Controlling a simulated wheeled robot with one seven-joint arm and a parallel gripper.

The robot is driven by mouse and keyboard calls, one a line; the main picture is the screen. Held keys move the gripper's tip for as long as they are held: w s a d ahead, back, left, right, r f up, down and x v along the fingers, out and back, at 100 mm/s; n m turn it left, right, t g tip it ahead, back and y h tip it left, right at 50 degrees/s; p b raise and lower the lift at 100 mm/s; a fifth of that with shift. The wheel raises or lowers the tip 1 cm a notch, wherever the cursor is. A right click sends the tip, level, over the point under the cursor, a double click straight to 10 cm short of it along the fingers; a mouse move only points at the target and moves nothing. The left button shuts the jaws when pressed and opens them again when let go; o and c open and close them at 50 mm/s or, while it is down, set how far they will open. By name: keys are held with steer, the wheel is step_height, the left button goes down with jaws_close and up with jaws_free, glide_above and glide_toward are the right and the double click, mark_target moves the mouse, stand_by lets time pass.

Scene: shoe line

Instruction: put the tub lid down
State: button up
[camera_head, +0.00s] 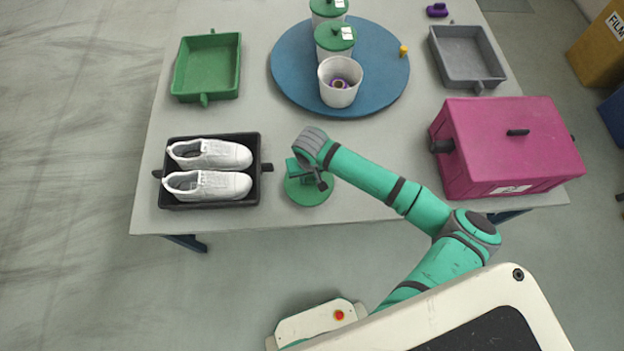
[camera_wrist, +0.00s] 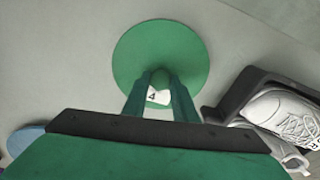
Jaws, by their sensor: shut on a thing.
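The green round tub lid (camera_head: 303,195) is at the table's front edge area, right of the shoe tray. It also shows in the wrist view (camera_wrist: 160,50), with a knob and a white tag marked 4. My gripper (camera_head: 316,178) is over the lid, and in the wrist view its fingers (camera_wrist: 160,98) are shut on the knob. I cannot tell whether the lid touches the table. An open white tub (camera_head: 338,90) with a purple item inside stands on the blue round board (camera_head: 288,72).
A black tray (camera_head: 211,202) holds two white shoes. Two tubs with green lids (camera_head: 336,36) stand on the blue board. A magenta box (camera_head: 500,150) is at the right. A green tray (camera_head: 207,67) and a grey tray (camera_head: 468,57) are farther back. Bare table surrounds the lid.

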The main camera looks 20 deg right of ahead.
mark_target(312, 178)
steer(key=shift+d+f, duration=0.35)
steer(key=shift+f, duration=0.05)
steer(key=shift+d+f, duration=0.2)
steer(key=shift+f, duration=1.55)
steer(key=o, duration=1)
steer(key=shift+f, duration=0.1)
steer(key=shift+o, duration=0.2)
